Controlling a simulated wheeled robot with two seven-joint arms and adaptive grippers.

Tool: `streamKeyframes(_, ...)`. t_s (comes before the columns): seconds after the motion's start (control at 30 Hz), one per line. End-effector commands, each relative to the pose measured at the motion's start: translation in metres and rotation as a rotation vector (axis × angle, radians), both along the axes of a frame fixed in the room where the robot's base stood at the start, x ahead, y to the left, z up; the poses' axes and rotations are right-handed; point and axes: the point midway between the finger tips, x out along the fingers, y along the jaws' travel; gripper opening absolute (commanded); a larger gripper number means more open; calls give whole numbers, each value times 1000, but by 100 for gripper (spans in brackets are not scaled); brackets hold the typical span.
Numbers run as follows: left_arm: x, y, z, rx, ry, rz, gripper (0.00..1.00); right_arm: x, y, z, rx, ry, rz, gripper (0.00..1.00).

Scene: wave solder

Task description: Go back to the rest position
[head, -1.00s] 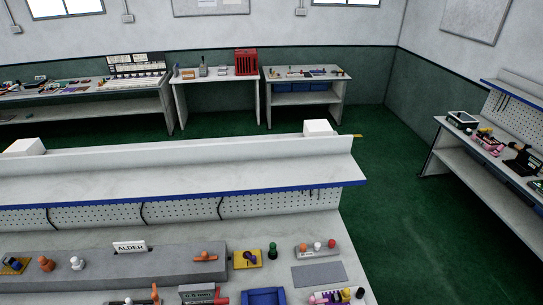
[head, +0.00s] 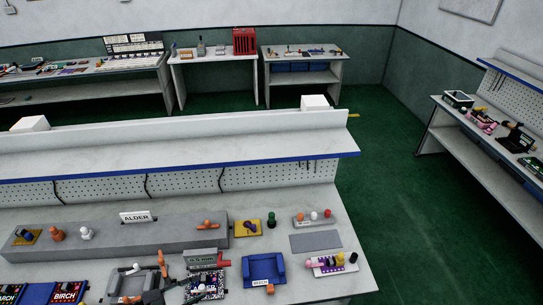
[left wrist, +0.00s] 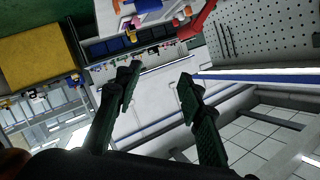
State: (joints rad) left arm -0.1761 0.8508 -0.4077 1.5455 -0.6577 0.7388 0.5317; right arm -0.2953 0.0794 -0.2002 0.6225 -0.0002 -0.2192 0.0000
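My left gripper (head: 160,292) shows dark at the bottom edge of the head view, low over the near bench (head: 330,285). In the left wrist view my left gripper (left wrist: 160,76) has its two dark green fingers spread apart, with nothing between them. The wrist view is tilted, with the pegboard (left wrist: 250,30) at its upper right. My right gripper is in neither view.
The near bench holds a grey ledge with an ALDER sign (head: 137,217), a blue tray (head: 264,268), a circuit board (head: 206,283) and a BIRCH bin (head: 67,292). A blue-edged shelf (head: 180,158) spans behind. Green floor (head: 410,240) lies open at right.

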Motion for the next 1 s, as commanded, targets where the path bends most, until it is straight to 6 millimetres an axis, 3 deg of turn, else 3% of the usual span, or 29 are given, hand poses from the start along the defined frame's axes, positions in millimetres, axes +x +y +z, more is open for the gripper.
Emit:
streamKeyframes(0.27,43,3,23,-44,-53,310,36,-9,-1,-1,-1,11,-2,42)
streamKeyframes(0.4,60,25,34,-66,-29,571,36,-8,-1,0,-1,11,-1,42)
streamKeyframes(0.53,57,57,32,-67,59,818,36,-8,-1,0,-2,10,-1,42)
streamKeyframes(0.67,33,86,18,-55,206,1032,36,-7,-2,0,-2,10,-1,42)
streamKeyframes(0.8,-15,106,-2,-25,414,1211,36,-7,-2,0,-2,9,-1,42)
streamKeyframes(1.0,-83,107,-23,24,679,1329,36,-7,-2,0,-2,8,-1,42)
